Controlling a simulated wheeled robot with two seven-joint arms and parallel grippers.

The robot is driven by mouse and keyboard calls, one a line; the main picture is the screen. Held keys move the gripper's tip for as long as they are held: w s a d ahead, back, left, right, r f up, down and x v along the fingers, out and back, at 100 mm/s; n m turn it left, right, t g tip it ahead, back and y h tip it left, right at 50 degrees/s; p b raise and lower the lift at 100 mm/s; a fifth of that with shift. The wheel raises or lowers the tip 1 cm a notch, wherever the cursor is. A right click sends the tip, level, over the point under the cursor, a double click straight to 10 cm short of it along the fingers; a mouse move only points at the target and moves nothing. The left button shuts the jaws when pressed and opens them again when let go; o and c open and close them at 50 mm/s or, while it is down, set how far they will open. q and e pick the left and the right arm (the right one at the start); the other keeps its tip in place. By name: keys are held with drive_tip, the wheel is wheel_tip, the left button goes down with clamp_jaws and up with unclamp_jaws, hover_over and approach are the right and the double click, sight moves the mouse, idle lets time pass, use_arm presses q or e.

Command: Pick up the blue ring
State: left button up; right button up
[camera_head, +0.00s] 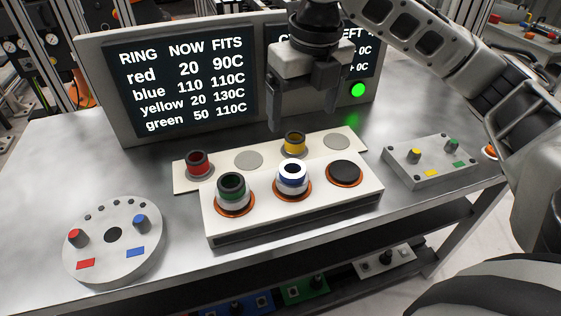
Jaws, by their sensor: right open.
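The blue ring (293,166) is a white ring with a blue band around a dark centre. It sits upright in the middle orange-rimmed spot of the white heater block (299,217). My right gripper (299,117) hangs above and behind the blue ring, in front of the screen, fingers pointing down. It is open and empty, apart from the ring. My left gripper is not in view. The screen (182,80) lists blue at 110 now and 110C fits.
The green ring (232,184) stands left of the blue one; the block's right spot (344,173) is empty. Red (197,159) and yellow (295,140) rings stand on the back strip. A round knob panel (113,256) lies left, a button box (431,160) right.

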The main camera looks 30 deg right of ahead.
hover_over(293, 169)
drive_tip(key=s, duration=0.2)
wheel_tip(293, 169, down, 9)
drive_tip(key=shift+a+f+b, duration=0.15)
drive_tip(key=shift+f+b, duration=0.05)
drive_tip(key=shift+b, duration=0.15)
drive_tip(key=shift+w+a+f, duration=0.1)
drive_tip(key=shift+f, duration=0.85)
drive_tip(key=shift+w+a+f, duration=0.1)
drive_tip(key=shift+a+f, duration=0.05)
drive_tip(key=shift+f, duration=0.85)
drive_tip(key=shift+w+a+f, duration=0.1)
drive_tip(key=shift+f, duration=0.85)
drive_tip(key=c, duration=1.2)
drive_tip(key=shift+r, duration=0.1)
drive_tip(key=shift+c, duration=0.9)
